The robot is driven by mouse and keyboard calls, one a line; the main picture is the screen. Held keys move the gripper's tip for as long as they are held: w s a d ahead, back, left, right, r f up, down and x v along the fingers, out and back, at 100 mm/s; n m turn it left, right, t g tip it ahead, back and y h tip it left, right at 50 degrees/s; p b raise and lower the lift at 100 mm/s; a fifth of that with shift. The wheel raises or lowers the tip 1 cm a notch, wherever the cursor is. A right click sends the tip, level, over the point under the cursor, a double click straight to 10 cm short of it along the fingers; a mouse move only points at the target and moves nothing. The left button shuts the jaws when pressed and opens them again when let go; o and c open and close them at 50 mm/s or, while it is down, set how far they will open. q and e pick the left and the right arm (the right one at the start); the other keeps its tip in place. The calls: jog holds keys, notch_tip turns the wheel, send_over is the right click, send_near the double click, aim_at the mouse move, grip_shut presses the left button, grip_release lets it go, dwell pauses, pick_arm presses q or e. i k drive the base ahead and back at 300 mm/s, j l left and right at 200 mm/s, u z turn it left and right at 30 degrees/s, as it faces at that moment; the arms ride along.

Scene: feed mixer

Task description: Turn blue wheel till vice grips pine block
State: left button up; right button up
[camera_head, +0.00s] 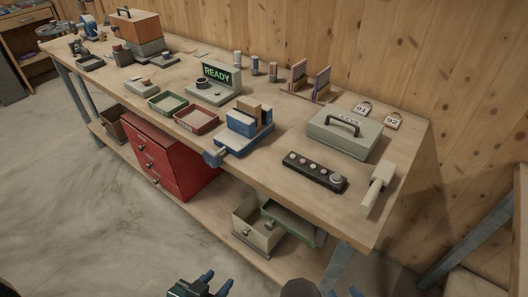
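The blue vice (240,124) stands at the front edge of the workbench. Its blue wheel (214,157) sits on the side facing me, at the bench edge. The light wooden pine block (247,108) stands at the vice's jaws; from here I cannot tell whether both jaws touch it. My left gripper (215,283) is low at the bottom of the view, well below the wheel, with its blue fingertips apart and nothing between them. My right gripper (346,293) barely shows at the bottom edge, mostly cut off. Both are away from the vice.
A red tray (196,121) and a green tray (167,104) lie left of the vice. A READY display (216,75) stands behind. A black button strip (314,171) and a grey-green case (345,135) lie right. A red drawer cabinet (165,158) and open drawers are below the bench.

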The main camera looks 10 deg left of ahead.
aim_at(212, 157)
jog(key=j+z, duration=0.25)
jog(key=z, duration=0.2)
jog(key=i+j+z, duration=0.1)
jog(key=j+z, duration=0.15)
jog(key=z, duration=0.15)
jog(key=j+z, duration=0.25)
jog(key=z, duration=0.2)
jog(key=k+j+z, duration=0.1)
jog(key=j+z, duration=0.15)
jog(key=k+j+z, duration=0.2)
jog(key=j, duration=0.2)
jog(key=j+z, duration=0.25)
jog(key=k+j, duration=0.15)
jog(key=j, duration=0.2)
jog(key=k+j+z, duration=0.15)
jog(key=j, duration=0.2)
jog(key=k+j, duration=0.25)
jog(key=j+z, duration=0.05)
jog(key=j, duration=0.05)
